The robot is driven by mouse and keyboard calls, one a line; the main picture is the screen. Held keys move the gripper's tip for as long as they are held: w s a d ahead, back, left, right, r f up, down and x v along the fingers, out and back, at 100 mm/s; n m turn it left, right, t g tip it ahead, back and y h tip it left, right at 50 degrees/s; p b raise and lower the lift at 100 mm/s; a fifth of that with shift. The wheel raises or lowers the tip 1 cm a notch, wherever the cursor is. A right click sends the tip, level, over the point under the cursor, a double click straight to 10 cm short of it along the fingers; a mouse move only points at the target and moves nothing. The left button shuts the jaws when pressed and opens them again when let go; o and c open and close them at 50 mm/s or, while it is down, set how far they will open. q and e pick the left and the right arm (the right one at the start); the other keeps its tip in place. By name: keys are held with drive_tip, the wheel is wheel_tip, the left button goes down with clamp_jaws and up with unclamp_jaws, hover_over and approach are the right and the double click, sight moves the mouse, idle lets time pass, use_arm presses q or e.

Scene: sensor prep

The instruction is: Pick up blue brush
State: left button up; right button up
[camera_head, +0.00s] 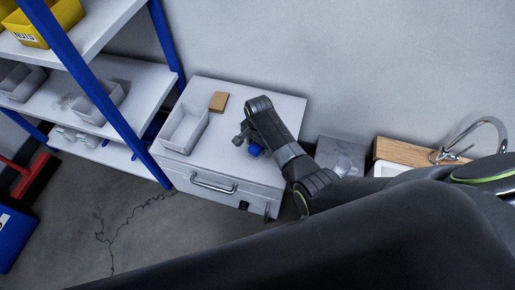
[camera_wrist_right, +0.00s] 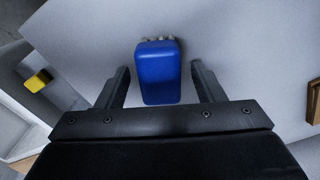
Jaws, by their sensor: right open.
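The blue brush (camera_wrist_right: 158,75) lies on the white cabinet top in the right wrist view, with pale bristles at its far end. It also shows small in the head view (camera_head: 255,150), partly hidden by my right gripper (camera_head: 243,137). In the right wrist view my right gripper (camera_wrist_right: 160,90) is open, with one finger on each side of the brush and a gap to it on both sides. I cannot tell how high the fingers are above the cabinet top. My left gripper is not in view.
The white cabinet (camera_head: 232,135) also holds a white tray (camera_head: 186,127) and a tan block (camera_head: 218,101). A shelf with blue posts (camera_head: 118,115) stands to the left. A sink faucet (camera_head: 446,155) and a grey surface (camera_head: 341,156) are to the right.

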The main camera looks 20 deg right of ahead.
drive_tip(key=c, duration=1.2)
drive_tip(key=shift+o, duration=0.2)
drive_tip(key=shift+r, duration=0.2)
drive_tip(key=shift+r, duration=0.2)
wheel_tip(320, 180, up, 8)
drive_tip(key=p, duration=0.3)
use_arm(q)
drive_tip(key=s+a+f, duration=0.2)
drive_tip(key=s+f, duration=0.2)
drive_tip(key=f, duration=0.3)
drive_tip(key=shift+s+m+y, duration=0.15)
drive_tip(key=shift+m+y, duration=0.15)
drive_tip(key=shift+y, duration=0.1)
use_arm(e)
drive_tip(key=shift+r, duration=0.65)
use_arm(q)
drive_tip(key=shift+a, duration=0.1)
use_arm(e)
drive_tip(key=o, duration=0.4)
drive_tip(key=shift+c, duration=1)
